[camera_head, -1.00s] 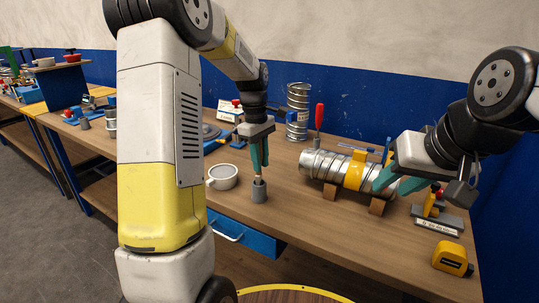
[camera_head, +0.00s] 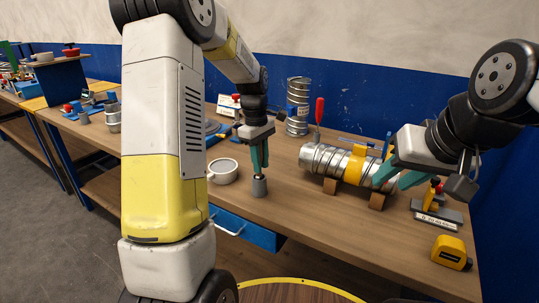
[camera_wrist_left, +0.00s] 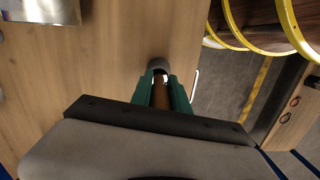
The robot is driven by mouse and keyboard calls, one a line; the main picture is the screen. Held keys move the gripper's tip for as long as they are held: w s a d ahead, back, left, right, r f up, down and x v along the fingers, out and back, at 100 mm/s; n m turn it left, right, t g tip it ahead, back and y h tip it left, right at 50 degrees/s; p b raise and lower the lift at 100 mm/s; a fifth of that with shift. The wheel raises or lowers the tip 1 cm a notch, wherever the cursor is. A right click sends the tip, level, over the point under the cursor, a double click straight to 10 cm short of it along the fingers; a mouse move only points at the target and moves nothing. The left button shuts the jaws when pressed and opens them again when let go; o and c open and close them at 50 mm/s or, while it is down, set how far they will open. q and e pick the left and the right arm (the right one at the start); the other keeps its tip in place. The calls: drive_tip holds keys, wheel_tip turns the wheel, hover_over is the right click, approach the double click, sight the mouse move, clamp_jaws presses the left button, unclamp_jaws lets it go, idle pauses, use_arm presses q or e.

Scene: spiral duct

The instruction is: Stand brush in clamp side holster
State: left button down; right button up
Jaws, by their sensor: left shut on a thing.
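My left gripper (camera_head: 260,168) points down and is shut on the brush. The brown handle (camera_wrist_left: 160,95) shows between its green fingers in the left wrist view. A yellow clamp band (camera_head: 355,168) is around the duct.
An upright duct piece (camera_head: 298,105) and a red-handled tool (camera_head: 319,110) are behind. A yellow tape measure (camera_head: 451,252) lies at the right front. The wooden tabletop between holster and tape measure is clear.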

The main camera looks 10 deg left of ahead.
use_arm(q)
drive_tip(key=shift+f, duration=0.45)
drive_tip(key=c, duration=1.2)
unclamp_jaws()
drive_tip(key=shift+o, duration=0.2)
drive_tip(key=shift+r, duration=0.1)
drive_tip(key=r, duration=0.7)
drive_tip(key=shift+w+a+r, duration=0.15)
drive_tip(key=shift+a+r, duration=0.15)
